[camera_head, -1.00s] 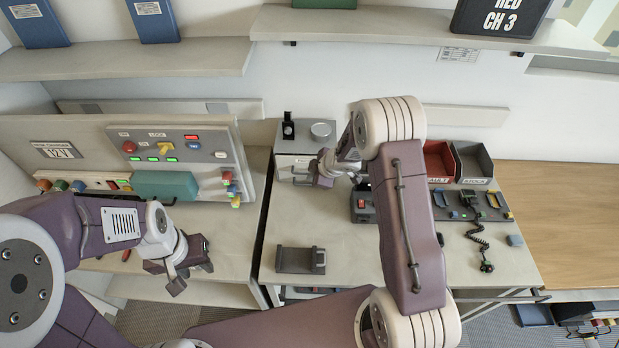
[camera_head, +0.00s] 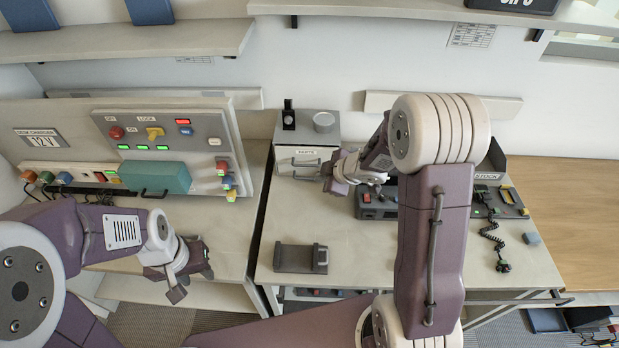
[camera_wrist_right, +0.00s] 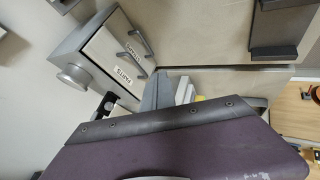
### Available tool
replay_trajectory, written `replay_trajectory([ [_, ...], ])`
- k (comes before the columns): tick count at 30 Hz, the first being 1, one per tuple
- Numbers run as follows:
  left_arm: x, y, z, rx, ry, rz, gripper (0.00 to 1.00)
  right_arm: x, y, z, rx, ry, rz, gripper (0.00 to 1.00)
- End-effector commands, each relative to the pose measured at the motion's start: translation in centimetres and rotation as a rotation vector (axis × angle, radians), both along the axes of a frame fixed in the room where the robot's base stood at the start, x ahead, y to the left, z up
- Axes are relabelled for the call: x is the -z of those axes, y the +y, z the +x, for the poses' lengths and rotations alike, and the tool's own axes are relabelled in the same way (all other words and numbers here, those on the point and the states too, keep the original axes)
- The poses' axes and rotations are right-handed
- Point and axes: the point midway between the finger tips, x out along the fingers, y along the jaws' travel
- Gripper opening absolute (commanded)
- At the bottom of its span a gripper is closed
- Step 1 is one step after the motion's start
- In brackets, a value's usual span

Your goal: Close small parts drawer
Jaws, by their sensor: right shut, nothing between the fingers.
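The small grey parts cabinet (camera_head: 309,142), with a PARTS label on its front, stands at the back left of the middle table. Its front (camera_wrist_right: 112,62) shows two bar handles in the right wrist view, and the drawer front looks about flush with the box. My right gripper (camera_head: 331,178) is just right of the handles in the head view. It is shut and empty; its fingers (camera_wrist_right: 170,92) appear apart from the cabinet front, though the exact gap is hard to judge. My left gripper (camera_head: 190,284) is open and empty at the lower left, away from the cabinet.
A dark radio unit (camera_head: 374,205) stands right of my right gripper, partly hidden by my arm. A black cradle (camera_head: 300,258) lies near the table's front edge. A coiled-cord microphone (camera_head: 490,228) lies at the right. The table centre is clear. A charger panel (camera_head: 165,135) stands left.

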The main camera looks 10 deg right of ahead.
Motion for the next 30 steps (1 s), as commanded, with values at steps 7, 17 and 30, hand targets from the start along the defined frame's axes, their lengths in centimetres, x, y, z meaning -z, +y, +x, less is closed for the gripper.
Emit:
replay_trajectory([
  [7, 1.0, 0.0, 0.0, 0.0, -0.001, 0.0, 0.4, 2.2, 0.7, 1.5, 0.0, 0.002, 0.0, 0.0],
  [17, 2.8, 0.0, 0.0, 0.0, -0.001, 0.0, 0.4, 7.6, 2.6, 5.7, -0.001, 0.002, -0.001, 0.0],
  [30, -0.7, 0.0, 0.0, 0.0, -0.001, 0.0, 0.4, 6.6, 1.6, 9.7, 0.0, 0.001, -0.001, 0.0],
])
